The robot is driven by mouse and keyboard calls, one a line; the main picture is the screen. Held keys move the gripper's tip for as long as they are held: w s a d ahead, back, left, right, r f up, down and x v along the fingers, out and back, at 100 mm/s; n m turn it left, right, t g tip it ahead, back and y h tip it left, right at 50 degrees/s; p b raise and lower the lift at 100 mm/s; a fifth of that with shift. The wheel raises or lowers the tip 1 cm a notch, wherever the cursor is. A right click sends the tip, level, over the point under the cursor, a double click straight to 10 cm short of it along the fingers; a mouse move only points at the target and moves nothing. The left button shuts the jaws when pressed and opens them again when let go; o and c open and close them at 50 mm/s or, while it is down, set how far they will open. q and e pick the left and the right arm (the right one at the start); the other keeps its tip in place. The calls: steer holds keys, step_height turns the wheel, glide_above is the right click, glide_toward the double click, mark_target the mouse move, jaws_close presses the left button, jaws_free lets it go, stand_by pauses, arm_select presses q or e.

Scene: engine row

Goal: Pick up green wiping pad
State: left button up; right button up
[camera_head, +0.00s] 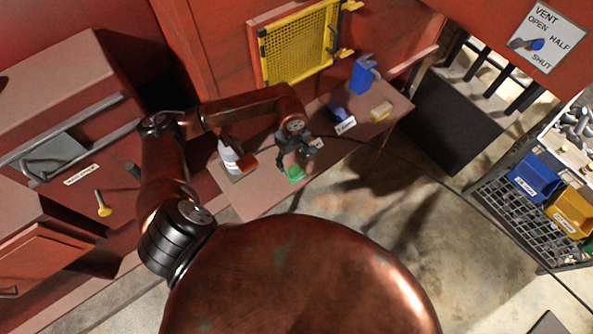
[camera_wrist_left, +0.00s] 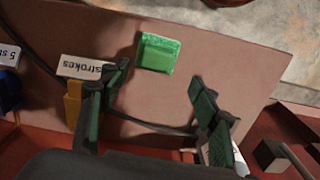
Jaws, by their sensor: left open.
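The green wiping pad (camera_head: 294,174) lies on the reddish-brown bench top below my left gripper in the head view. It also shows in the left wrist view (camera_wrist_left: 158,53) as a bright green block with a raised part, whole and near the bench edge. My left gripper (camera_head: 296,157) is over the bench and hides a little around the pad. In the left wrist view its two dark fingers (camera_wrist_left: 160,78) are apart and empty, with the pad just beyond the gap between their tips. My right gripper is not in view.
The bench (camera_head: 250,204) also holds a white bottle (camera_head: 229,153) at left, a blue bin (camera_head: 335,112), a yellowish block (camera_head: 380,112) and a blue container (camera_head: 364,76) at right. A yellow mesh guard (camera_head: 300,45) stands behind. A dark cable crosses the bench near the gripper.

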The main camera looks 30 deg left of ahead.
mark_target(295, 169)
arm_select(q)
steer(key=shift+w+d+f+p, duration=0.1)
steer(key=shift+d+f+p, duration=0.1)
steer(key=shift+f, duration=1)
steer(key=shift+d+f+p, duration=0.1)
steer(key=shift+f+p, duration=0.05)
steer(key=shift+f, duration=1)
steer(key=shift+w+d+f+p, duration=0.1)
steer(key=shift+f+p, duration=0.1)
steer(key=shift+f, duration=1)
steer(key=shift+c, duration=0.7)
steer(key=shift+s, duration=0.1)
steer(key=c, duration=1.1)
